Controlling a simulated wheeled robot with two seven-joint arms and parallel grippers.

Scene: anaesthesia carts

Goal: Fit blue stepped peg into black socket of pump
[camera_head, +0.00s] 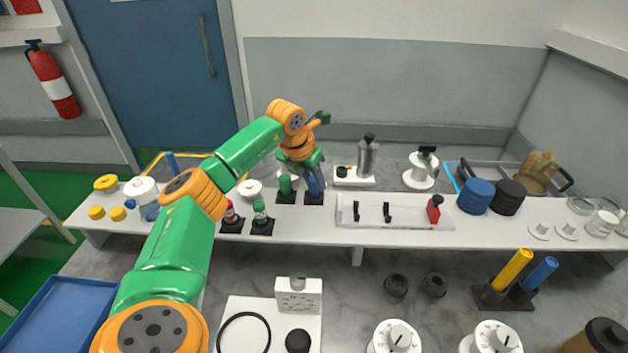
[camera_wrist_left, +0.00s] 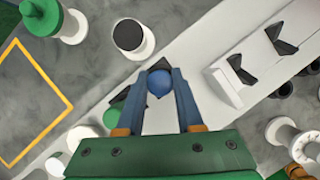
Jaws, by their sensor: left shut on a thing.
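My left gripper (camera_head: 315,188) is at the middle of the white bench, pointing down, over a small black square base (camera_head: 314,200). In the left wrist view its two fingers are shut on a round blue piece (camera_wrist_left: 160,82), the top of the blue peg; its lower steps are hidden. I cannot tell whether the peg is still seated in the base. A white unit with a metal cylinder (camera_head: 367,158) and black top stands just right of the gripper; I cannot tell whether it is the pump or which black socket is meant. My right gripper is not in view.
Green and red-topped pegs (camera_head: 262,215) stand in black bases left of the gripper. A white tray (camera_head: 395,222) with black clips lies to the right, then blue discs (camera_head: 475,196) and black discs (camera_head: 507,197). A gauge box (camera_head: 298,300) stands nearer me.

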